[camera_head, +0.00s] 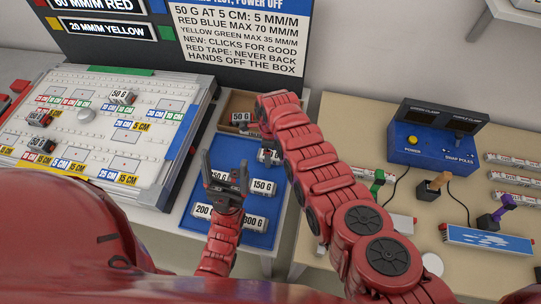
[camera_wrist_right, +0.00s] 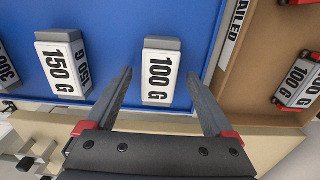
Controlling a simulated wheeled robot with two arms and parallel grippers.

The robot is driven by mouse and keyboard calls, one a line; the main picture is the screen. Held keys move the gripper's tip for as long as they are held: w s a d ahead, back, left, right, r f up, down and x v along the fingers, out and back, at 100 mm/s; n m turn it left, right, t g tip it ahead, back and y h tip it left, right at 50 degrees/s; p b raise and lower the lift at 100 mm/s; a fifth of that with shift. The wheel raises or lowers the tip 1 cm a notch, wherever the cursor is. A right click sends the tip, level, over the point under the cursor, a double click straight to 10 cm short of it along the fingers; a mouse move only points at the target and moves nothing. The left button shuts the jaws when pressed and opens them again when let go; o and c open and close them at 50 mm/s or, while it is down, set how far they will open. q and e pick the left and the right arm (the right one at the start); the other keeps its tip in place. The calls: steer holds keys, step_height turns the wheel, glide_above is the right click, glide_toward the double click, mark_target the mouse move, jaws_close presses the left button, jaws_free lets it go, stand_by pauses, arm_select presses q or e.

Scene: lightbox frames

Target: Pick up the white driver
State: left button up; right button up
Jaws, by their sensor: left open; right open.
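I cannot pick out a white driver with certainty in either view. On the right table, a green-handled tool (camera_head: 377,182), a tan-and-black-handled tool (camera_head: 434,186) and a purple-handled tool (camera_head: 497,212) stand upright. A white round thing (camera_head: 432,265) lies near that table's front; I cannot tell what it is. My left gripper (camera_head: 225,168) is open and empty over the blue mat. My right gripper (camera_wrist_right: 159,76) is open, with a white-and-grey 100 G block (camera_wrist_right: 159,72) seen between its fingers, not gripped. In the head view my right arm mostly hides that gripper.
The blue mat (camera_head: 185,212) also holds a 150 G block (camera_head: 263,187) and other weight blocks. A brown tray (camera_head: 225,108) lies behind it. A white pegged board (camera_head: 75,120) stands left. A blue control box (camera_head: 425,150) stands on the right table (camera_head: 350,135).

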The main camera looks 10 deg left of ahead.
steer(key=shift+f, duration=0.2)
jaws_close()
stand_by(0.4)
steer(key=shift+r, duration=0.1)
